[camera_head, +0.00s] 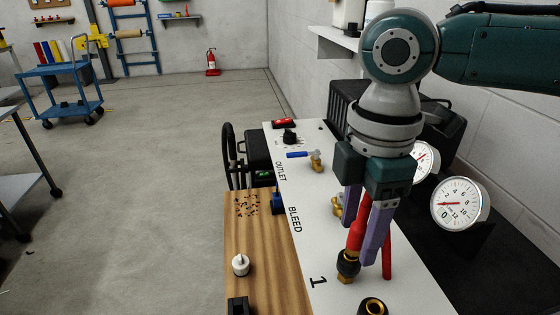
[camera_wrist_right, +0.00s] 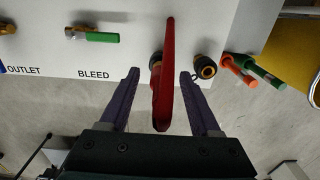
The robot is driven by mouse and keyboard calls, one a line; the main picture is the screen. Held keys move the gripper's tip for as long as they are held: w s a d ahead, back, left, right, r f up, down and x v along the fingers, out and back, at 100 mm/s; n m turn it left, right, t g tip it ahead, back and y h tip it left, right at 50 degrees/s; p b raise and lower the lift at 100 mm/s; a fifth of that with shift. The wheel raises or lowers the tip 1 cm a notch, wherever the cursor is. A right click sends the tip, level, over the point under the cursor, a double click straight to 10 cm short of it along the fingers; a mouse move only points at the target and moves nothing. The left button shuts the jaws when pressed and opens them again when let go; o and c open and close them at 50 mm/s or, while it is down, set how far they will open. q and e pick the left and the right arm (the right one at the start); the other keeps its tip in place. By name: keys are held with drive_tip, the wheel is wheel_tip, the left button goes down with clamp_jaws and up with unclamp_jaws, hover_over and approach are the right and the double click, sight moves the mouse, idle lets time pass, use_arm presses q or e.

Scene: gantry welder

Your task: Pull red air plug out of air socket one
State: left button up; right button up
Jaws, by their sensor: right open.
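The red air plug (camera_head: 357,236) stands in air socket one (camera_head: 346,270), the dark and brass fitting beside the printed "1" on the white panel. My right gripper (camera_head: 362,236) reaches down from above with its purple fingers on either side of the plug. In the right wrist view the red plug (camera_wrist_right: 162,98) lies between the open fingers (camera_wrist_right: 160,74), with a visible gap on both sides. The socket is partly hidden behind the plug there. My left gripper is not in view.
A second brass socket (camera_head: 374,307) is empty near the front of the white panel (camera_head: 325,240). A blue-handled valve (camera_head: 304,155) is farther back. White gauges (camera_head: 460,204) stand to the right. A wooden board (camera_head: 262,222) with a white knob (camera_head: 240,264) is to the left.

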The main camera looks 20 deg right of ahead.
sight(365, 205)
clamp_jaws()
idle(0.5)
drive_tip(key=shift+r, duration=0.1)
drive_tip(key=shift+r+p, duration=2.65)
drive_tip(key=shift+p, duration=0.6)
